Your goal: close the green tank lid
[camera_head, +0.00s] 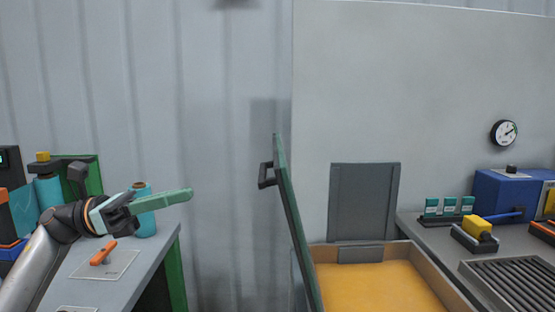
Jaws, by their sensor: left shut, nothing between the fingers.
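The green tank lid (292,225) stands open, tilted close to upright, seen nearly edge-on in the middle of the view. A dark handle (266,175) sticks out from its left face. The tank (437,276) to the right of the lid has a tan rim and holds yellow-orange contents. My left gripper (190,195) is shut and empty, with its green fingers pointing right. It is in the air left of the lid, clearly apart from the handle. My right gripper is not in view.
A grey table (150,256) at left bears an orange-handled tool (103,252) and a teal spool (144,222). A counter at right holds a blue box (500,193), a yellow-topped device (476,228) and a dark grille (515,284). The space between gripper and lid is clear.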

